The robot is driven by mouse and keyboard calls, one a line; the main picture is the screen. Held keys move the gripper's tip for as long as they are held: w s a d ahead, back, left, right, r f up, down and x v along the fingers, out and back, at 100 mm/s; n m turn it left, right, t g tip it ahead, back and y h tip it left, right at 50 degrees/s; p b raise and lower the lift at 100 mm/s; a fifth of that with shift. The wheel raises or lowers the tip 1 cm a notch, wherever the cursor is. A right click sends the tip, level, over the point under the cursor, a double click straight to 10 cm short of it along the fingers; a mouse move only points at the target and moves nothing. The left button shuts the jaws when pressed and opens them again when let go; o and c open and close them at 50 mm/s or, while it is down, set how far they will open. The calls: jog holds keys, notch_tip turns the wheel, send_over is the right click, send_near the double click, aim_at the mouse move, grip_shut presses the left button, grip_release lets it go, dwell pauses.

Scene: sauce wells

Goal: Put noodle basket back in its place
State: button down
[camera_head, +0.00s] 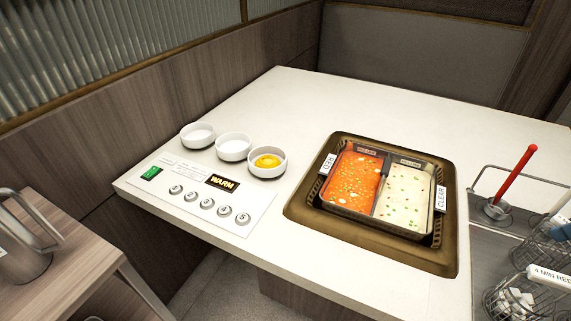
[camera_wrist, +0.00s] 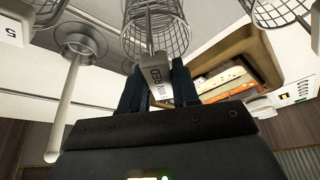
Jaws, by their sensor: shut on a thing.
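My gripper (camera_wrist: 158,78) shows in the wrist view with its two dark blue fingers closed on the white, labelled handle (camera_wrist: 155,68) of a wire noodle basket (camera_wrist: 155,25). The label's lettering appears to include "RED". The basket hangs beyond the fingers, and its top is cut off by the frame edge. In the head view, a wire basket (camera_head: 512,300) with a "4 MIN RED" handle label (camera_head: 548,275) is at the lower right, with pale contents. The basket's place is not clearly identifiable.
Another wire basket (camera_head: 545,248) stands close behind. A red-handled tool (camera_head: 515,175) rises from a round holder in the metal counter (camera_head: 478,245). The two-part soup pot (camera_head: 384,231) sits left of it. Three white bowls (camera_head: 233,147) and a button panel (camera_head: 225,224) lie farther left.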

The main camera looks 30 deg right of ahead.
jog(key=shift+f, duration=0.15)
jog(key=c, duration=0.8)
grip_release()
jog(key=shift+o, duration=0.7)
jog(key=o, duration=0.7)
jog(key=shift+c, duration=0.2)
jog(key=shift+r, duration=0.2)
jog(key=shift+r+p, duration=1.35)
jog(key=shift+p, duration=0.6)
